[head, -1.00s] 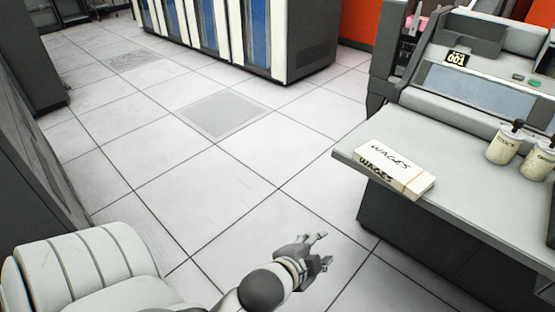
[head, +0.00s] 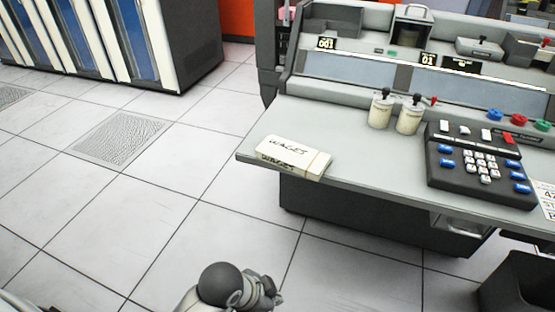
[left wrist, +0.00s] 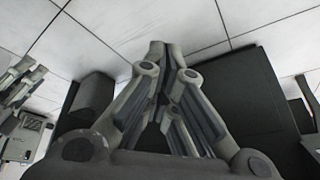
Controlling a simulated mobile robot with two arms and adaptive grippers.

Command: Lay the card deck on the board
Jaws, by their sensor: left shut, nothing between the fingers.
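The card deck (head: 293,157) is a cream-white block marked "WAGES" on its top and side, with a tan band near its right end. It lies flat on the front left corner of the grey console desk top (head: 370,165). I cannot make out a separate board. My left gripper (head: 262,293) is at the bottom edge of the head view, low in front of the desk and apart from the deck. In the left wrist view its fingers (left wrist: 165,50) are closed together and empty.
A dark keypad (head: 476,163) with blue and white keys is on the right. Blue-striped cabinets (head: 140,40) stand at the back left. The tiled floor (head: 150,220) left of the desk is clear.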

